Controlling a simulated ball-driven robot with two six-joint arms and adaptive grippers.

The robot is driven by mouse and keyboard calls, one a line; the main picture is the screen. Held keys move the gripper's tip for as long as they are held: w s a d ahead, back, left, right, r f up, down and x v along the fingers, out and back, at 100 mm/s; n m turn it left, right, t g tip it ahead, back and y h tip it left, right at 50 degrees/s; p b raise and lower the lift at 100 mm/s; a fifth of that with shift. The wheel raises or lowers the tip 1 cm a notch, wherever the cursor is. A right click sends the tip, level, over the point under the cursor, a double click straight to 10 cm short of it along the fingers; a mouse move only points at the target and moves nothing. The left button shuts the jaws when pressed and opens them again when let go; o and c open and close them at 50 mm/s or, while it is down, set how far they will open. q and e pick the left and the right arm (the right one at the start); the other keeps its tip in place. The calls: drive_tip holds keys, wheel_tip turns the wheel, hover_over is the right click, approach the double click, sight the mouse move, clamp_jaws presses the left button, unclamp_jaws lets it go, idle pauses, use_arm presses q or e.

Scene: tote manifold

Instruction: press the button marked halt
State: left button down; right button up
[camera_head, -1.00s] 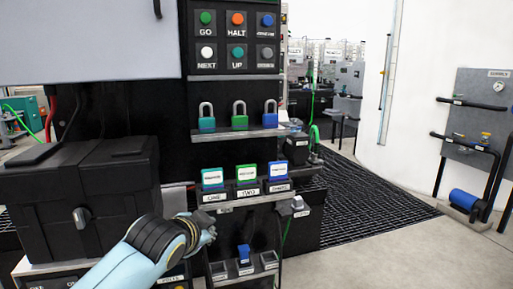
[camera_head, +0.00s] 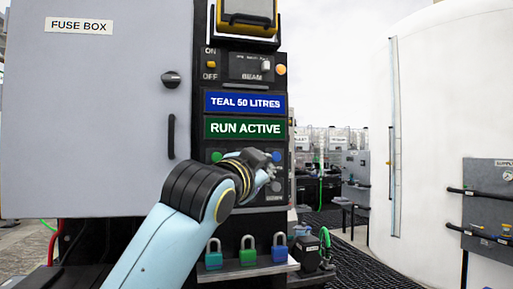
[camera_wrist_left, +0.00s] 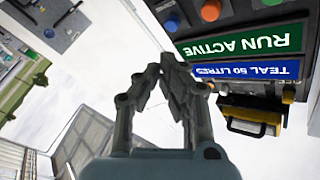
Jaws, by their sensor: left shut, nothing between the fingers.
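The orange button (camera_wrist_left: 211,10), the one marked halt in the earlier head view, shows at the top edge of the left wrist view; its label is not readable there. In the head view my left gripper (camera_head: 272,168) covers it. A blue button (camera_wrist_left: 172,24) is beside it, and the green button (camera_head: 216,157) shows left of the gripper in the head view. My left gripper is shut and empty, in front of the button panel. In the left wrist view its fingertips (camera_wrist_left: 172,62) are below the buttons and apart from the orange one in the picture. My right gripper is out of view.
Above the buttons are a green RUN ACTIVE sign (camera_head: 245,128), a blue TEAL 50 LITRES sign (camera_head: 245,102) and a BEAM switch panel (camera_head: 250,66). A grey fuse box (camera_head: 90,110) stands left. A white tank (camera_head: 440,120) is right.

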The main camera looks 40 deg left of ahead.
use_arm(q)
wheel_tip(320, 180, up, 2)
drive_tip(key=shift+r, duration=0.25)
drive_tip(key=shift+w+a, duration=0.1)
drive_tip(key=shift+w, duration=0.05)
drive_tip(key=w+a+b, duration=0.1)
drive_tip(key=w+a, duration=0.4)
drive_tip(key=a, duration=0.1)
drive_tip(key=shift+w+a, duration=0.3)
idle(0.8)
drive_tip(key=shift+a, duration=0.1)
idle(0.6)
